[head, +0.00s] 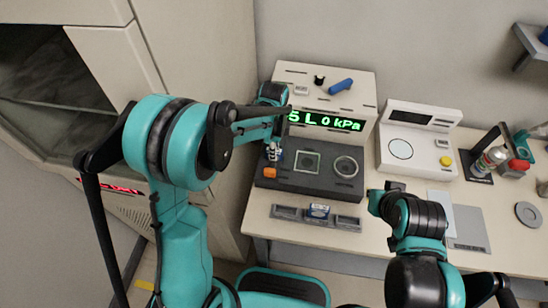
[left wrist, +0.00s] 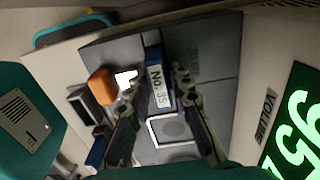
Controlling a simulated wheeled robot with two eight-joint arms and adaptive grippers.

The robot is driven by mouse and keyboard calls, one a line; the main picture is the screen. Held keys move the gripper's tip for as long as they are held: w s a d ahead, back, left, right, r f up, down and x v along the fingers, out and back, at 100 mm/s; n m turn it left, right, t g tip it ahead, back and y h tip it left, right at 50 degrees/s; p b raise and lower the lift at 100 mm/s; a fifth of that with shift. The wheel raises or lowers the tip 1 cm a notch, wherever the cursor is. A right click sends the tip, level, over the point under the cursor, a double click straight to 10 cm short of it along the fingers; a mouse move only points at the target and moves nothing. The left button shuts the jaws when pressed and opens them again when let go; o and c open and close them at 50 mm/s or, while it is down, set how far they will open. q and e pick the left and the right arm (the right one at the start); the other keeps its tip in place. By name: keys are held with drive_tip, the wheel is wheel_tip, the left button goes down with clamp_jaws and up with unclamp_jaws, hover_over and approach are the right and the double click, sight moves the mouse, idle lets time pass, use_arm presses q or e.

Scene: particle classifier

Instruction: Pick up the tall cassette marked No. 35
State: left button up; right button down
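The tall cassette marked No. 35 (left wrist: 158,86) is blue with a white label and stands upright at the dark panel of the instrument in the left wrist view. My left gripper (left wrist: 157,88) is open, with one finger on each side of it. A gap shows on the left side, and the right finger is close to it. In the head view my left gripper (head: 273,150) is low over the left part of the dark panel, and its arm hides much of the cassette. My right gripper (head: 386,194) is over the table's front, seen too poorly to judge its fingers.
The instrument's dark panel (head: 308,187) has a square window, a round dial and an orange knob (head: 269,173) close to my left gripper. Its green display (head: 326,122) stands behind. A grey rack (head: 287,212) with a small cassette (head: 318,211) lies in front. A white scale (head: 402,152) stands right.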

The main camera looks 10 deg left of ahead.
use_arm(q)
clamp_jaws()
